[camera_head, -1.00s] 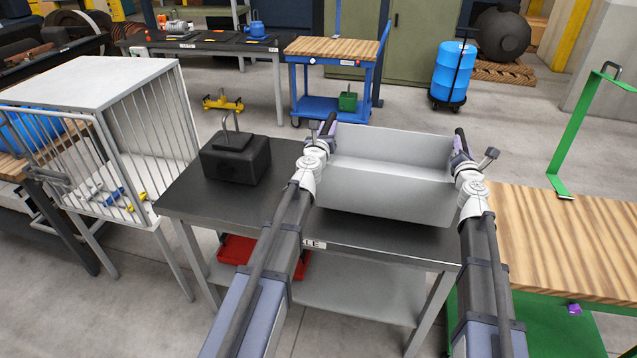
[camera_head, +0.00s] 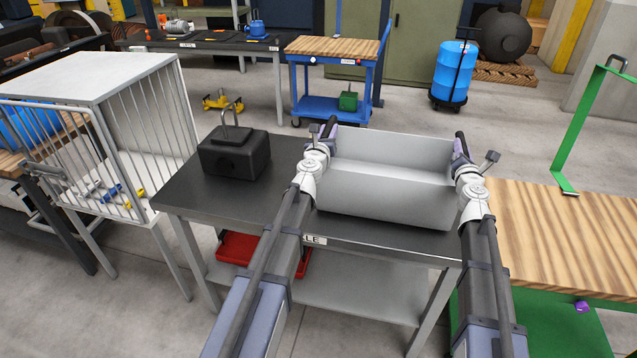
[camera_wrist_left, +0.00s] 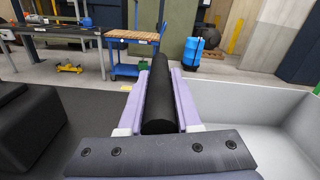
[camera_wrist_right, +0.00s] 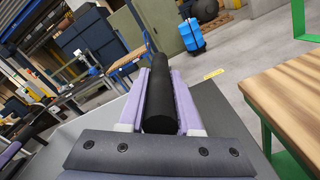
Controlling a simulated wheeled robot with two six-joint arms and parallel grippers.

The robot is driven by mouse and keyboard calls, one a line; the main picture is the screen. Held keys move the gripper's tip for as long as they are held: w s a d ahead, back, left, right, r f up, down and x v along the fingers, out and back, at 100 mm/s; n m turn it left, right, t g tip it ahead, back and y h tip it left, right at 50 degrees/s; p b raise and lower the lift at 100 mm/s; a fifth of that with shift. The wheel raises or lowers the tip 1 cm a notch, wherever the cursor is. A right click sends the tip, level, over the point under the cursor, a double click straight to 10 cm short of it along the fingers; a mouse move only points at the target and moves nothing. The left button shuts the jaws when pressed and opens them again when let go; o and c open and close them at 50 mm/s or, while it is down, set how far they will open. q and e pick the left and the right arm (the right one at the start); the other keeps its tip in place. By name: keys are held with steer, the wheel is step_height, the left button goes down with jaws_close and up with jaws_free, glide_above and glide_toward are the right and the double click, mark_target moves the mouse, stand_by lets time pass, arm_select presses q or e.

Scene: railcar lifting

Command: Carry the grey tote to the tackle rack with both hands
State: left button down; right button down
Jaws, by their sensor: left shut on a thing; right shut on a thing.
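The grey tote (camera_head: 385,205) is an open, empty-looking box at the right end of a dark-topped table (camera_head: 185,200). I cannot tell whether its base touches the tabletop. My left gripper (camera_head: 329,133) is shut on the black bar handle (camera_wrist_left: 158,95) at the tote's left side. My right gripper (camera_head: 461,147) is shut on the matching black bar handle (camera_wrist_right: 159,95) at its right side. The tote looks about level between my arms. I cannot tell for sure which piece of furniture is the tackle rack.
A black block with a ring (camera_head: 235,155) stands on the table left of the tote. A barred cage (camera_head: 110,75) is farther left. A wood-topped bench (camera_head: 570,235) with a green frame (camera_head: 580,135) is close on the right. Open floor (camera_head: 400,110) lies behind the table.

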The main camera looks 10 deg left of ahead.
arm_select(q)
steer(key=shift+f+b, duration=0.4)
steer(key=shift+f, duration=0.2)
arm_select(e)
steer(key=shift+f, duration=0.6)
arm_select(q)
steer(key=c, duration=1)
jaws_free()
steer(key=shift+c, duration=0.2)
arm_select(e)
steer(key=c, duration=1)
jaws_free()
steer(key=shift+c, duration=0.2)
arm_select(q)
steer(key=shift+o, duration=1.4)
steer(key=shift+s+r, duration=0.1)
arm_select(e)
steer(key=shift+o, duration=1.4)
steer(key=shift+s+r, duration=0.1)
arm_select(q)
steer(key=shift+o, duration=0.8)
arm_select(e)
steer(key=shift+o, duration=0.8)
arm_select(q)
steer(key=shift+s, duration=0.1)
steer(key=s, duration=1.1)
steer(key=shift+s, duration=0.35)
arm_select(e)
steer(key=s, duration=1.2)
